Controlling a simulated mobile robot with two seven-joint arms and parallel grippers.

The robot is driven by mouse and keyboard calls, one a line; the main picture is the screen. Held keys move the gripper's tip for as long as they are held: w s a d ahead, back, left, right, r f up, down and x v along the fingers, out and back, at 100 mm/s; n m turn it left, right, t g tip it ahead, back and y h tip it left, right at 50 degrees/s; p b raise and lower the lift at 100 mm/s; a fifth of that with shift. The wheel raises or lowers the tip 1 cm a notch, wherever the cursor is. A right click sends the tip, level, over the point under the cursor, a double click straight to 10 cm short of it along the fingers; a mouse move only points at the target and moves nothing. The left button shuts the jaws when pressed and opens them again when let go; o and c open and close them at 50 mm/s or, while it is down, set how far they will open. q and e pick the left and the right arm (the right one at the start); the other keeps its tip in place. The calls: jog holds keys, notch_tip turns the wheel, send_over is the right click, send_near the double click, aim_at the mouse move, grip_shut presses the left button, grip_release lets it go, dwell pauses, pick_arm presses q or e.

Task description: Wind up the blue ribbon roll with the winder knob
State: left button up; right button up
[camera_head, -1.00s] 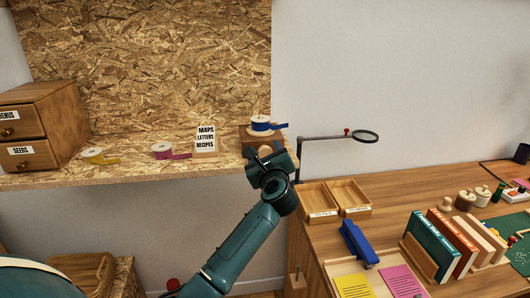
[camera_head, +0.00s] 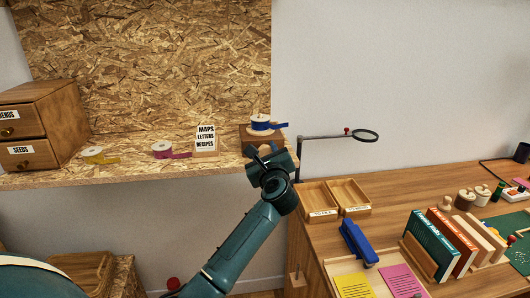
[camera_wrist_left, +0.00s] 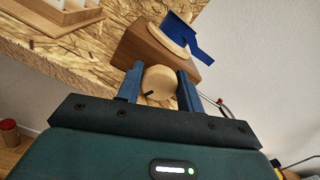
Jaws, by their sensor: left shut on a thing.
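The blue ribbon roll (camera_head: 262,125) sits on top of a wooden winder block (camera_head: 247,137) at the right end of the shelf. Its blue tail sticks out to the right. In the left wrist view the blue roll (camera_wrist_left: 179,27) sits on its pale disc above the block (camera_wrist_left: 150,46). The round pale winder knob (camera_wrist_left: 160,83) is on the block's front face, with a small dark mark on it. My left gripper (camera_head: 262,152) is at the block's front, shut on the knob, one blue finger on each side. My right gripper is not in view.
A yellow roll (camera_head: 92,154), a pink roll (camera_head: 163,149) and a label card (camera_head: 206,139) stand along the shelf. A magnifier on a stand (camera_head: 365,135) rises just right of my gripper. Wooden trays (camera_head: 320,202) lie on the desk below.

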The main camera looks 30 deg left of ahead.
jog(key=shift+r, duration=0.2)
pick_arm(q)
jog(key=shift+r+m+p, duration=0.1)
jog(key=shift+m+p, duration=1.8)
jog(key=shift+m, duration=0.2)
jog(key=shift+w+d+m+p, duration=0.1)
jog(key=shift+m+p, duration=0.7)
jog(key=shift+m, duration=0.5)
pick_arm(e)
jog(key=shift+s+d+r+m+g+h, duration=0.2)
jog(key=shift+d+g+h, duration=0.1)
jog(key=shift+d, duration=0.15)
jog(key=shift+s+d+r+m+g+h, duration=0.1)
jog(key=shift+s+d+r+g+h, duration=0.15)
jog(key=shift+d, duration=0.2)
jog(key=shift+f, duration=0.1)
pick_arm(q)
jog(key=o, duration=1)
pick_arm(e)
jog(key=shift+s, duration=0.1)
pick_arm(q)
jog(key=shift+d, duration=0.1)
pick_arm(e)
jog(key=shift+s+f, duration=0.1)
